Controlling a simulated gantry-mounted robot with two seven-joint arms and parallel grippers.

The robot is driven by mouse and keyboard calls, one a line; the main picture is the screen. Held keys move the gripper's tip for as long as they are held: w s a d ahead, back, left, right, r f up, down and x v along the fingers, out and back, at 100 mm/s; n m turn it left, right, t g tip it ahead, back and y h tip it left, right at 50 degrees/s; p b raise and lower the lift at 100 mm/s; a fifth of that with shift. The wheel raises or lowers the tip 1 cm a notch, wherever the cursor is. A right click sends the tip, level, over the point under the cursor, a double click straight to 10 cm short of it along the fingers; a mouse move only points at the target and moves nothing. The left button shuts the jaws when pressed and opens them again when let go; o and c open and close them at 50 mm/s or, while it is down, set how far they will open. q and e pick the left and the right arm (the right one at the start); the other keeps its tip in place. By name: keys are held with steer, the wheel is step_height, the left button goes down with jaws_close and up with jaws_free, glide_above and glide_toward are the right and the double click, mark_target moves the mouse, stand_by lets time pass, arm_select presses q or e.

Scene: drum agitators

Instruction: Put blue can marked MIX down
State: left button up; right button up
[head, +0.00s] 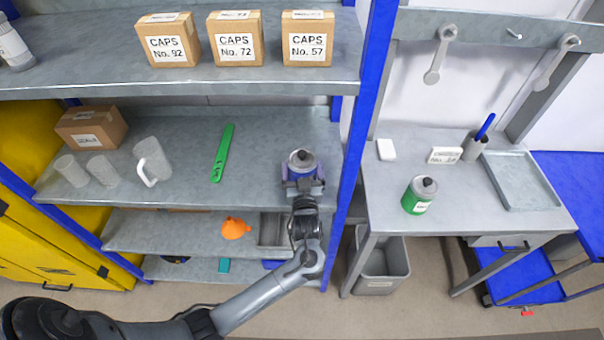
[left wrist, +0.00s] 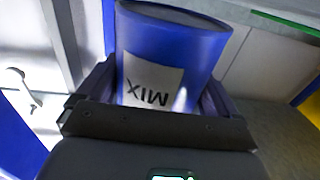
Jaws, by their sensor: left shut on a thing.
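The blue can marked MIX (left wrist: 172,50) fills the middle of the left wrist view, its label upside down there. My left gripper (left wrist: 155,95) is shut on it, with a finger on each side. In the head view the can (head: 301,163) shows a grey top above my left gripper (head: 303,182), at the right end of the middle shelf (head: 260,150). I cannot tell whether the can's base touches the shelf. My right gripper is not in view.
A green tool (head: 222,153) and a white mug (head: 152,162) are left of the can on the shelf. A blue upright (head: 358,130) stands close on the right. Beyond it, a green-labelled can (head: 419,195) stands on the workbench (head: 460,222). Boxes line the upper shelf (head: 100,75).

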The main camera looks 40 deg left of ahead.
arm_select(q)
steer(key=shift+f, duration=0.75)
steer(key=shift+f, duration=0.15)
steer(key=o, duration=1.1)
steer(key=shift+f, duration=0.1)
steer(key=shift+c, duration=0.2)
steer(key=shift+s+d, duration=0.1)
steer(key=shift+d, duration=0.05)
steer(key=s+d+f+m+g+h, duration=0.2)
steer(key=s+d+f+m+h, duration=0.1)
steer(key=s+d+h, duration=0.4)
steer(key=s+d+f+m+g+h, duration=0.1)
steer(key=s+d+f+m+h, duration=0.25)
steer(key=s+d, duration=0.45)
steer(key=s+a+m+g+h, duration=0.1)
steer(key=s+m+g, duration=0.3)
steer(key=s, duration=1.1)
steer(key=g+h, duration=0.1)
steer(key=g, duration=0.1)
steer(key=shift+s+r+g, duration=0.15)
steer(key=shift+g, duration=0.15)
